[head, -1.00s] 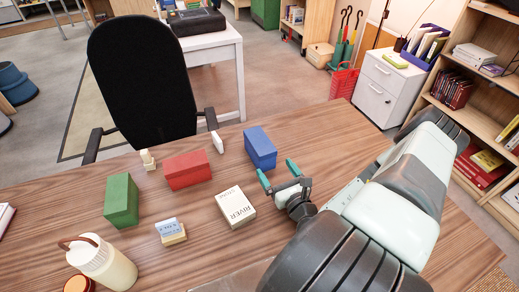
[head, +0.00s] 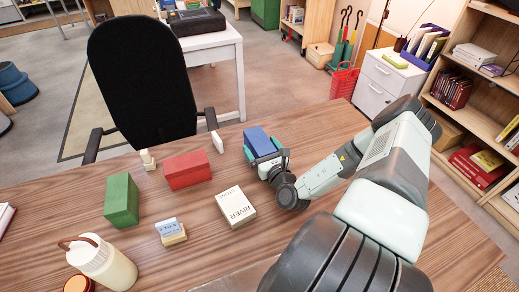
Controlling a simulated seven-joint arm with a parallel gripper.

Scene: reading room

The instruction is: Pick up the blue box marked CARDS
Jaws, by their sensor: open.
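The blue box (head: 258,139) stands on the wooden table, near its far edge and right of the red box. No CARDS marking can be read on it from this view. My gripper (head: 265,160) is open at the near side of the blue box, with its teal fingers low around the box's near end. I cannot tell whether the fingers touch it. The gripper hides the lower near part of the box.
A red box (head: 187,169) lies left of the blue box, and a white RIVER book (head: 236,206) lies nearer. A green box (head: 122,200), a small stamp-like block (head: 171,231) and a cream jug (head: 102,262) stand further left. A white upright piece (head: 217,141) stands close by.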

